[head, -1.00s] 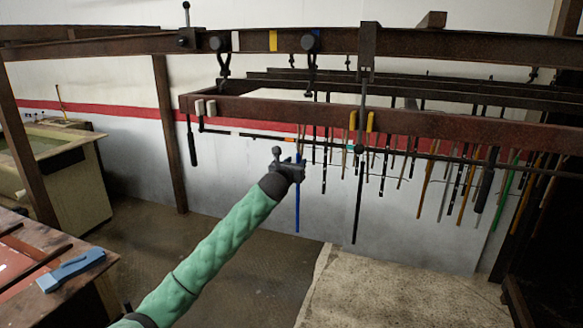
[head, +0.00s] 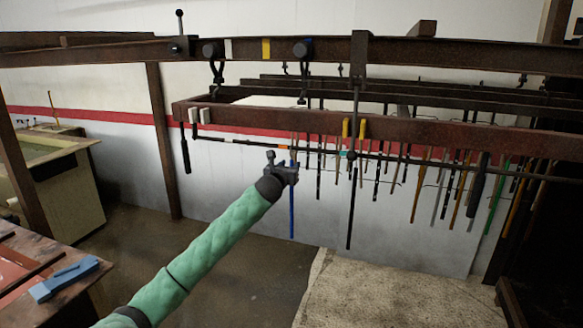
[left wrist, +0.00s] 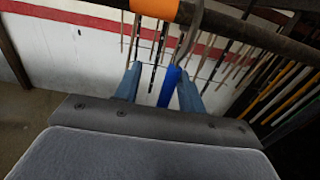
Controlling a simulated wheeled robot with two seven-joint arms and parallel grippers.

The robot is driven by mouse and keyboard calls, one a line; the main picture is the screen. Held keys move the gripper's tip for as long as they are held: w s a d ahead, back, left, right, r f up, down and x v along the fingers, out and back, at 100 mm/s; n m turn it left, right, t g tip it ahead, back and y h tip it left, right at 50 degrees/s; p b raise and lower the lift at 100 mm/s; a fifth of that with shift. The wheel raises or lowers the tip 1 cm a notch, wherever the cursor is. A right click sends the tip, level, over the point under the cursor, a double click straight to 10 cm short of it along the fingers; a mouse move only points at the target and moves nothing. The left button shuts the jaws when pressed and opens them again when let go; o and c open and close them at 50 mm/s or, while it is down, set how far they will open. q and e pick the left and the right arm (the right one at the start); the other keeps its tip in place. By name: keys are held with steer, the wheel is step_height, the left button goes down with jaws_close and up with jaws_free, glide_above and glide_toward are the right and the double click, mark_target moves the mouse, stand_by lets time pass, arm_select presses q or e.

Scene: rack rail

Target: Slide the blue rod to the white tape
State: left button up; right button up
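The blue rod (head: 292,212) hangs upright below the dark rail, its upper part hidden behind my left gripper (head: 284,168) in the head view. In the left wrist view the blue rod (left wrist: 170,88) stands between the two fingers of my left gripper (left wrist: 158,82), nearer the right finger. The fingers are apart, with a gap at the left one. A hook above the rod reaches the rail, beside an orange band (left wrist: 155,9). My right gripper is not in view.
Several other rods hang to the right, including a dark one (head: 352,210) and a green one (head: 498,198). Yellow marks (head: 362,129) sit on the front beam (head: 270,115). A table with a blue tool (head: 64,278) is at lower left.

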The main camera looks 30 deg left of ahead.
arm_select(q)
steer(key=s+a+p, duration=0.1)
steer(key=s+a, duration=0.1)
steer(key=a, duration=0.6)
steer(key=shift+a, duration=0.4)
stand_by(0.5)
